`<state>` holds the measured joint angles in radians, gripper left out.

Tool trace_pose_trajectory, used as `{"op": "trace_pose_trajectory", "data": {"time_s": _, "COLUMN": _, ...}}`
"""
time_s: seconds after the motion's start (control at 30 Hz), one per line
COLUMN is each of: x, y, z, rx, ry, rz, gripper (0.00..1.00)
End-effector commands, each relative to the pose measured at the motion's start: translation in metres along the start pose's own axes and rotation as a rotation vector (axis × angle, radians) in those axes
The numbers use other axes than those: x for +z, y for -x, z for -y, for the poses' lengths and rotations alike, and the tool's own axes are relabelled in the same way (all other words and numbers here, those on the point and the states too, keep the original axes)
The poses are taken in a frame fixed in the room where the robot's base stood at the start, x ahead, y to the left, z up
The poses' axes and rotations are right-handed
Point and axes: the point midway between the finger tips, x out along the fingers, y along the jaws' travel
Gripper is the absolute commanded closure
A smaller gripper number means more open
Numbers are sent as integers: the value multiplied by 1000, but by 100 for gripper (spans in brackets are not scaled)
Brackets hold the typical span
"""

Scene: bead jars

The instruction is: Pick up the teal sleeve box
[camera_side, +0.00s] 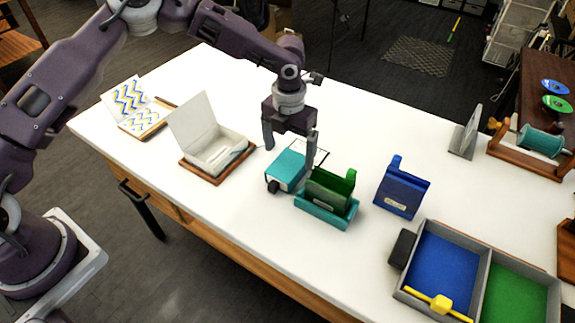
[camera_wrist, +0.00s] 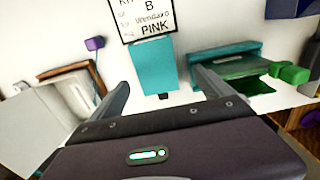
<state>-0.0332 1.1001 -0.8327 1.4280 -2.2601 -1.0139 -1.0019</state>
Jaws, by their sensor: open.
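The teal sleeve box (camera_side: 287,170) lies on the white table near the middle in the side view, with a dark round piece at its near end. In the wrist view the teal box (camera_wrist: 155,67) shows ahead of and between the fingers, below a printed card. My gripper (camera_side: 290,150) points down over the box, its fingers apart with nothing between them. In the wrist view the open gripper (camera_wrist: 160,88) has one finger to each side of the box. I cannot tell the exact height of the fingertips over the box.
A green holder (camera_side: 331,190) in a teal tray (camera_side: 327,213) stands close to the right of the box. A blue holder (camera_side: 402,190) stands farther right. An open white box (camera_side: 213,150) is to the left. A two-part tray (camera_side: 412,291) is at the front right.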

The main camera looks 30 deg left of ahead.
Motion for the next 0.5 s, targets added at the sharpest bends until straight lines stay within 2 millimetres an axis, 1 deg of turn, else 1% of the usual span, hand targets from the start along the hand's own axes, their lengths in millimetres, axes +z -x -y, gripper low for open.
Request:
{"op": "trace_pose_trajectory", "data": {"time_s": 0.3, "x": 4, "y": -54, "z": -6, "rx": 3, "ry": -5, "rz": 2, "gripper": 9}}
{"op": "trace_pose_trajectory", "data": {"time_s": 0.4, "x": 4, "y": -62, "z": -6, "rx": 3, "ry": -5, "rz": 4, "gripper": 9}}
{"op": "trace_pose_trajectory", "data": {"time_s": 0.5, "x": 5, "y": -63, "z": -6, "rx": 3, "ry": -5, "rz": 6, "gripper": 9}}
